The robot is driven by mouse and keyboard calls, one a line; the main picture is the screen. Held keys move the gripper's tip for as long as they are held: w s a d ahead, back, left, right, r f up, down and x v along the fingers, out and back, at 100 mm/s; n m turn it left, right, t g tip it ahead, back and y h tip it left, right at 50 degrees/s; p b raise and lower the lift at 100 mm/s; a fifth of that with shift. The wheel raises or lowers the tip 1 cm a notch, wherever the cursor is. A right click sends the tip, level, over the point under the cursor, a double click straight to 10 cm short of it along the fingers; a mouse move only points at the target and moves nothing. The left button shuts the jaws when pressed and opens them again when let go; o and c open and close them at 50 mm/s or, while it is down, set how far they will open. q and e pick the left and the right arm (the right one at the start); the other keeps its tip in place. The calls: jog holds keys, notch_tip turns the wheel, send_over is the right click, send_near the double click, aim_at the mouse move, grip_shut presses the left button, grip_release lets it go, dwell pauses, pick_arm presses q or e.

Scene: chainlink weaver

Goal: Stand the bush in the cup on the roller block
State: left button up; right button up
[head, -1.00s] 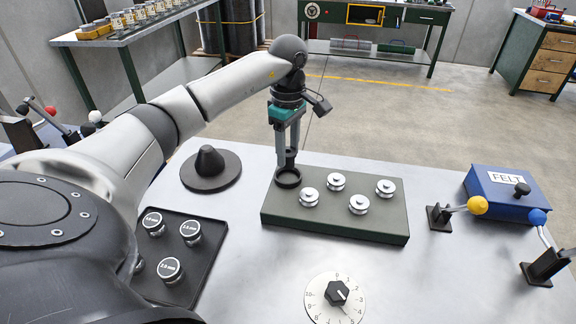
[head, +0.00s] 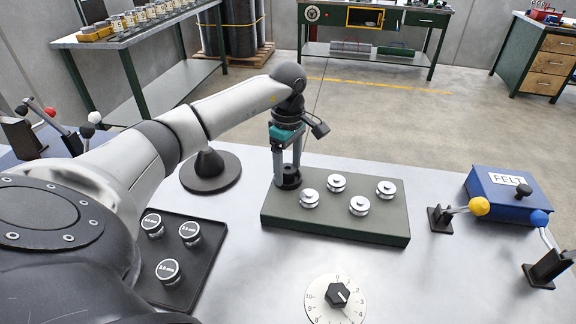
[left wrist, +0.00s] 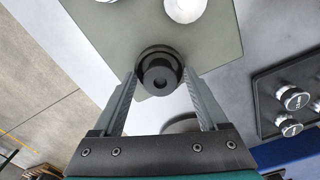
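The dark bush (head: 290,173) stands upright in the black cup (head: 288,184) at the left end of the green roller block (head: 335,221). My left gripper (head: 288,176) points down with its fingers on either side of the bush. In the left wrist view the bush (left wrist: 160,77) sits inside the ring of the cup between the fingertips. A narrow gap shows on each side, so the left gripper (left wrist: 160,74) looks open. The lower part of the bush is hidden in the cup. My right gripper is out of view.
Several silver rollers (head: 336,183) stand on the block. A black cone stand (head: 210,172) is left of it, and a tray (head: 206,254) of labelled weights is front left. A dial (head: 335,299) is in front. Levers (head: 460,210) and a blue felt box (head: 506,192) stand at right.

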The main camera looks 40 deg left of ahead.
aim_at(288, 168)
pick_arm(q)
jog(key=shift+r, duration=0.15)
notch_tip(288, 168, up, 12)
jog(key=p, duration=0.1)
dwell(0.5)
